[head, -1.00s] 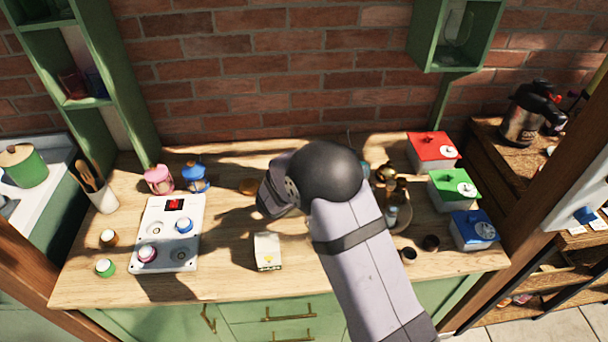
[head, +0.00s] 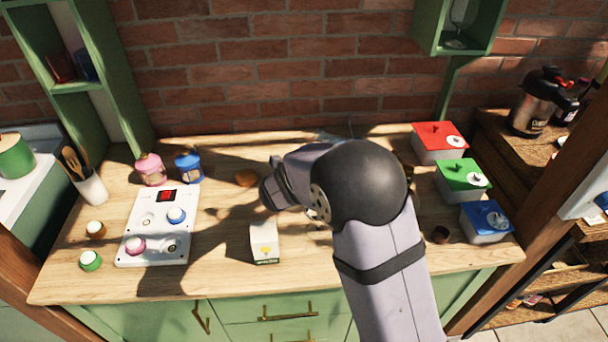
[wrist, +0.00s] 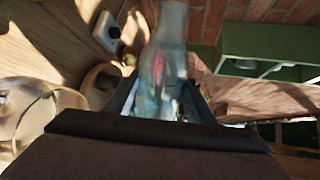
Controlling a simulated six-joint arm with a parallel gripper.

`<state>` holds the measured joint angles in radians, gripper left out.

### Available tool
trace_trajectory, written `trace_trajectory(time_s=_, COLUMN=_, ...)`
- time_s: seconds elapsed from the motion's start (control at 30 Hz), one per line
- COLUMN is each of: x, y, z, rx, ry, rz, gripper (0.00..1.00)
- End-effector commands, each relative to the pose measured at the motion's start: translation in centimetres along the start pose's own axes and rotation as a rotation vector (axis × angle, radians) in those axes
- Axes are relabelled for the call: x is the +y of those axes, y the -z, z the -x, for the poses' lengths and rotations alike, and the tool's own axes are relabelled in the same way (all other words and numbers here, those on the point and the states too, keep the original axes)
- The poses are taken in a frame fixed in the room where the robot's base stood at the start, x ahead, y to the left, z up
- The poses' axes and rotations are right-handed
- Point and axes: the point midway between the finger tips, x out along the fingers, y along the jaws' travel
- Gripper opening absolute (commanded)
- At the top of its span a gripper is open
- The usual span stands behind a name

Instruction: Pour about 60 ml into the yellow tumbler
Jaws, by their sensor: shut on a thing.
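My gripper (wrist: 165,100) is shut on a clear, glass-like vessel (wrist: 165,50) in the wrist view. The vessel is blurred, with pale blue-green tones, and its contents cannot be made out. In the head view my own arm hides the fingers and the held vessel. I cannot pick out the yellow tumbler with certainty in either view. A curved, see-through rim with an amber tint (wrist: 48,95) shows at the left of the wrist view, but I cannot tell what it belongs to.
A white carton (head: 264,243) stands in front of my arm. A white panel with knobs (head: 158,228), a pink jar (head: 150,170) and a blue jar (head: 189,167) are left. Red (head: 438,142), green (head: 462,181) and blue (head: 485,222) boxes line the right.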

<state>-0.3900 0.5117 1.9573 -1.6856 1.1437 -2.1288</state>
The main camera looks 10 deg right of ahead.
Motion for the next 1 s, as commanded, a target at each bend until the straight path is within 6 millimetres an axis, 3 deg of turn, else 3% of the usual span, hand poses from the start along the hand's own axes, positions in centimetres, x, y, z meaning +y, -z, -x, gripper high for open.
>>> trace_trajectory(time_s=0.47, x=0.08, y=-0.06, z=-0.05, rx=-0.009, ry=0.002, rz=-0.035, gripper=0.13)
trace_trajectory(time_s=1.0, x=0.59, y=0.06, z=-0.16, rx=-0.054, ry=0.003, rz=-0.204, gripper=0.13)
